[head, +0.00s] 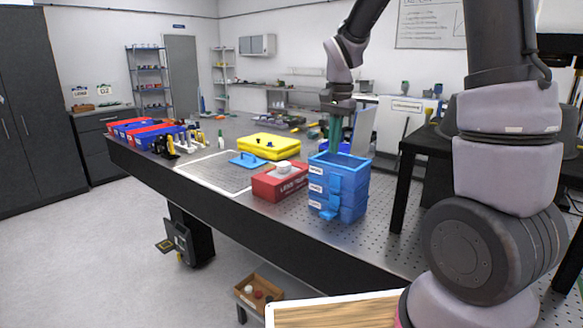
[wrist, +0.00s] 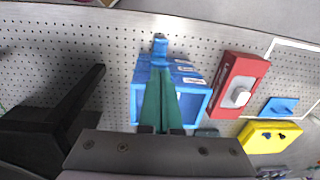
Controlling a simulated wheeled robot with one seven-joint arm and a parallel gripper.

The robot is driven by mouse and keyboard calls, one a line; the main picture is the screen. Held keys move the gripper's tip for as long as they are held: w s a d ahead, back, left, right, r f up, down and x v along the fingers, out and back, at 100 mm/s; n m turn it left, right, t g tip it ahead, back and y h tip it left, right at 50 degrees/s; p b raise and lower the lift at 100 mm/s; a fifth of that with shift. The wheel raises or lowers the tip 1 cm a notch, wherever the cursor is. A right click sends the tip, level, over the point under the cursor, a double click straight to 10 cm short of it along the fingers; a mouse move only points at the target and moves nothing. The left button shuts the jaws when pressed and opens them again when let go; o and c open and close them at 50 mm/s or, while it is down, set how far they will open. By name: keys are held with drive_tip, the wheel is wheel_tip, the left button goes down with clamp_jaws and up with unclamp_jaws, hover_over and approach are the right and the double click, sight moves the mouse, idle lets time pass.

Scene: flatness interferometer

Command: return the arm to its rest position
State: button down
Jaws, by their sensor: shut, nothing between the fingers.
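My gripper (head: 334,138) points down with its green fingers shut and empty, just above the blue drawer unit (head: 338,196). In the wrist view, the green fingers (wrist: 160,98) lie across the top of the blue drawer unit (wrist: 203,100), hiding its middle. I cannot tell whether the fingertips touch it. My arm (head: 505,165) reaches from the right side of the head view, up and over to the gripper.
A red box (head: 278,185) with a white knob stands left of the blue unit. A yellow case (head: 269,147) and a blue handled plate (head: 247,160) lie behind. A black stand (head: 402,185) is at the right. The perforated table (head: 240,207) has bare room at its front.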

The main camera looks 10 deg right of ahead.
drive_tip(key=s+d+r+n+t, duration=0.2)
drive_tip(key=s+r+t, duration=0.1)
drive_tip(key=s+r, duration=0.4)
drive_tip(key=s+d+r+n+t+y, duration=0.1)
drive_tip(key=s+d+r+n+t, duration=0.1)
drive_tip(key=s+r, duration=0.5)
drive_tip(key=s+d+t, duration=0.1)
drive_tip(key=s, duration=0.4)
drive_tip(key=shift+t+y, duration=0.3)
drive_tip(key=shift+t, duration=0.1)
